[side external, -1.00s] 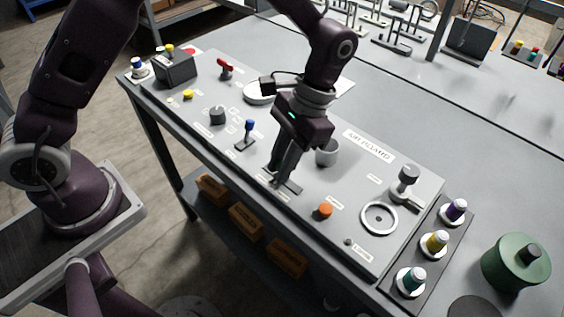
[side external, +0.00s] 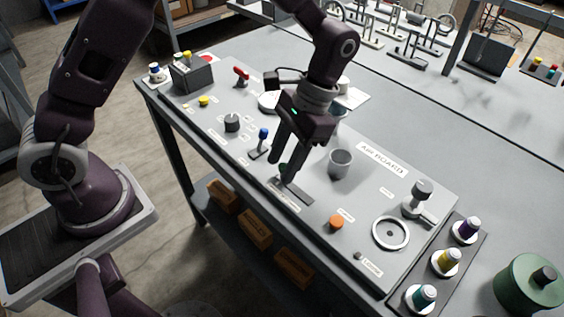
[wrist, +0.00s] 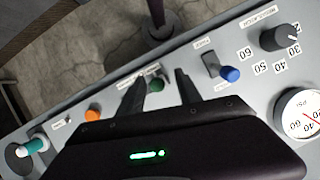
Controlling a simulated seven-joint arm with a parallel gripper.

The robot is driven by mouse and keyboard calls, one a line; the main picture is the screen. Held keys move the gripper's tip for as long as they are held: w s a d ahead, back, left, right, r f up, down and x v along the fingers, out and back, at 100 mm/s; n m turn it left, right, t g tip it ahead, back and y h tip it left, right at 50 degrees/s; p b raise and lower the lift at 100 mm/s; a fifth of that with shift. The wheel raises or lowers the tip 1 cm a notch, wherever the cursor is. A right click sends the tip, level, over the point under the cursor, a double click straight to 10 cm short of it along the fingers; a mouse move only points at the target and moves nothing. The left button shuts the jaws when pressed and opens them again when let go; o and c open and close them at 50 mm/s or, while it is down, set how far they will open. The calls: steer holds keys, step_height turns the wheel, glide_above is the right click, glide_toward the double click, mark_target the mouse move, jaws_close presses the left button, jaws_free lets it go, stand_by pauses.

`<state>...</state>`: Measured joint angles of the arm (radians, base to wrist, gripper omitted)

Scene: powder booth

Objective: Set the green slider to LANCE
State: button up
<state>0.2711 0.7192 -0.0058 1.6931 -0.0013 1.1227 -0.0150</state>
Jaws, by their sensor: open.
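The green slider knob (wrist: 156,84) shows in the wrist view between and just beyond my finger tips. In the side external view only a small dark green bit of it shows by the fingers, above the far-left part of its dark slot plate (side external: 297,194). My gripper (side external: 281,169) is open, its fingers pointing down over that end of the slot. The wrist view also shows my gripper (wrist: 160,76) with its fingers spread either side of the knob. Whether they touch it I cannot tell. The slider's labels are too small to read.
A blue-tipped lever (side external: 263,135) stands close on the left, and a grey cup (side external: 340,163) on the right. An orange button (side external: 336,222) and a white ring (side external: 391,233) lie nearer the front right. The blue lever (wrist: 230,73) is close to one finger.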

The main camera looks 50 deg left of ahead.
steer(key=v, duration=0.6)
steer(key=shift+r, duration=0.1)
step_height(320, 180, up, 7)
steer(key=t, duration=0.2)
glide_above(275, 173)
steer(key=s+a+r+n+t+h, duration=0.1)
steer(key=s+a+r+n+t, duration=0.1)
steer(key=s+a+r+t, duration=0.35)
steer(key=s+a+n+t, duration=0.1)
steer(key=s+t, duration=0.1)
steer(key=s, duration=0.8)
steer(key=shift+s+a, duration=0.15)
steer(key=shift+r+t, duration=0.2)
steer(key=shift+t, duration=0.05)
stand_by(0.7)
